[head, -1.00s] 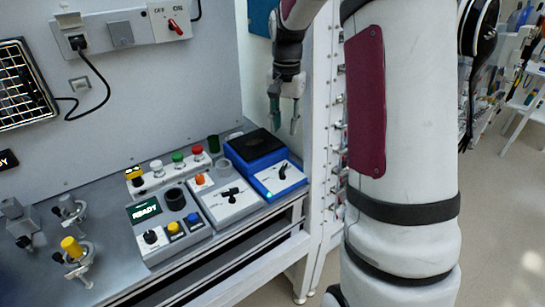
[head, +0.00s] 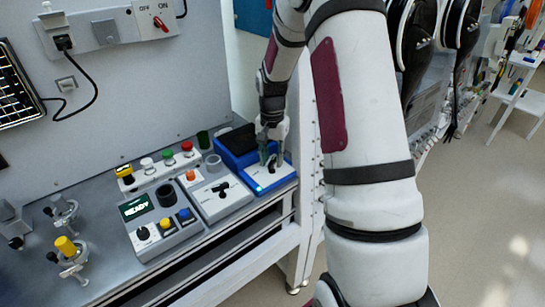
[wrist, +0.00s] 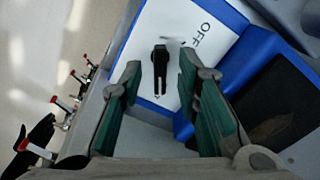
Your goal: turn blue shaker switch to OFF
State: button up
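The blue shaker (head: 239,161) stands at the right end of the bench in the head view, with a dark top and a white front panel. Its black switch (wrist: 160,62) shows in the wrist view on the white panel, its long pointer lying along the picture's vertical. The OFF label (wrist: 204,34) is up and right of it; another mark below is mostly hidden. My gripper (head: 272,160) is low over the panel in the head view. In the wrist view its green-padded fingers are open, one on each side of the switch, with gaps visible. Contact is not visible.
A grey device with a black switch (head: 223,188) stands just left of the shaker. Further left are a READY display box (head: 137,208) and clamps with a yellow knob (head: 66,245). A red wall switch (head: 159,22) is above. The bench ends right of the shaker.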

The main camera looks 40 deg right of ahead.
grip_shut()
